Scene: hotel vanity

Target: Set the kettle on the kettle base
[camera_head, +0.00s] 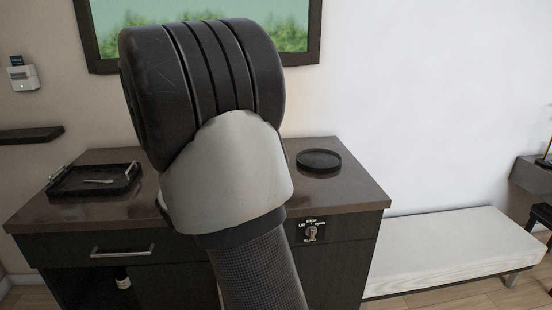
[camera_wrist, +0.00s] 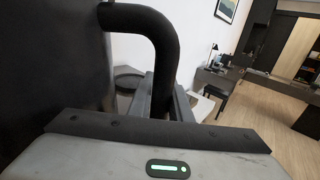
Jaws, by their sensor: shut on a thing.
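The kettle (camera_wrist: 62,70) shows in the wrist view as a large dark body at the left, with a thick black curved handle reaching to the right and down. My gripper (camera_wrist: 162,101) is shut on the handle, with a grey finger on either side of it. In the head view my arm hides the gripper and the kettle. The kettle base (camera_head: 318,161) is a black round disc on the right part of the vanity top, and it looks empty.
A dark tray (camera_head: 68,190) with metal handles and a small light item sits at the left of the vanity top (camera_head: 345,188). The top around the base is clear. A framed picture (camera_head: 300,58) hangs behind; a pale bench (camera_head: 450,245) stands to the right.

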